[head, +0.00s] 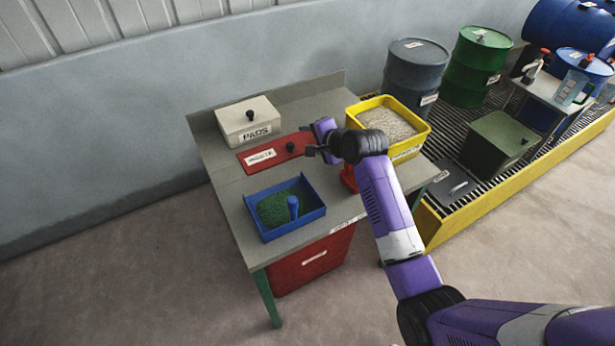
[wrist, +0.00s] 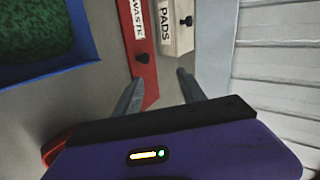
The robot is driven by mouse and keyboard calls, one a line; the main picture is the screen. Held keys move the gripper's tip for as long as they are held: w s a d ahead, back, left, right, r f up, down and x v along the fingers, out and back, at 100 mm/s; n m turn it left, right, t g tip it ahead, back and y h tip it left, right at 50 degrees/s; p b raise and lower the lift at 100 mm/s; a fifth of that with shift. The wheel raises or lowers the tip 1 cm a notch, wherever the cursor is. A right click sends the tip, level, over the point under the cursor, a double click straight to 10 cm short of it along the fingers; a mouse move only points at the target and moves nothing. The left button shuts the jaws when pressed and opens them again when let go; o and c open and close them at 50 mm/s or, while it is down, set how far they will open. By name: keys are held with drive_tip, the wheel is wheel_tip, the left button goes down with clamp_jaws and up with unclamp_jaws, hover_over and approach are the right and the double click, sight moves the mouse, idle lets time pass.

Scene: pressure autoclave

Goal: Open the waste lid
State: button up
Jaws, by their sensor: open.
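The waste lid (head: 277,152) is a flat red panel with a white label and a black knob (head: 291,147), lying flush in the bench top. The lid also shows in the wrist view (wrist: 147,88), with its WASTE label and knob (wrist: 141,57). My gripper (head: 309,142) is just right of the knob in the head view, open and empty. In the wrist view the fingertips of my gripper (wrist: 156,76) are spread, and the knob lies a little beyond them, left of centre. No contact with the knob is visible.
A PADS box (head: 248,121) with a black knob stands behind the lid. A blue tray (head: 315,217) of green granules is in front. A yellow bin (head: 425,137) of pale granules and a partly hidden red object (head: 348,178) sit near my wrist. Drums stand at right.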

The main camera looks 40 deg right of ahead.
drive_tip(key=s+a+f+n+t+h+b, duration=0.1)
drive_tip(key=s+a+n+t+h+b, duration=0.1)
drive_tip(key=s+a+n, duration=0.4)
drive_tip(key=shift+s+a+f+t, duration=0.3)
drive_tip(key=shift+s+a+t, duration=0.3)
drive_tip(key=shift+s+a, duration=0.85)
drive_tip(key=shift+w+a+n, duration=0.25)
drive_tip(key=shift+w+n, duration=0.05)
